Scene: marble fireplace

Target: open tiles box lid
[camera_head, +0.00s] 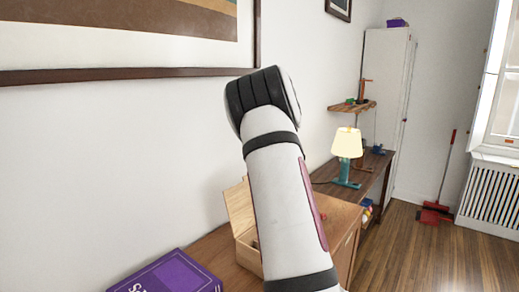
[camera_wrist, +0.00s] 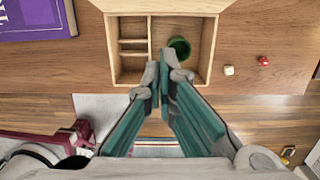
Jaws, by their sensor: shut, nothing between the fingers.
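A light wooden box (camera_head: 247,256) stands on the wooden cabinet, partly hidden by my arm in the head view. Its lid (camera_head: 240,207) is raised and stands up at the back, on the wall side. In the wrist view the open box (camera_wrist: 128,76) shows small compartments on the left and a green round container (camera_wrist: 180,47) in the right part. The lid (camera_wrist: 160,5) shows at the top edge, partly cut off. My gripper (camera_wrist: 160,68) is shut and empty, its fingertips over the front part of the box interior. I cannot tell if they touch the box.
A purple book (camera_head: 168,274) lies left of the box. A white die (camera_wrist: 229,71) and a red die (camera_wrist: 263,61) lie right of the box on the cabinet top (camera_wrist: 275,30). A lit lamp (camera_head: 347,145) stands on a desk farther back.

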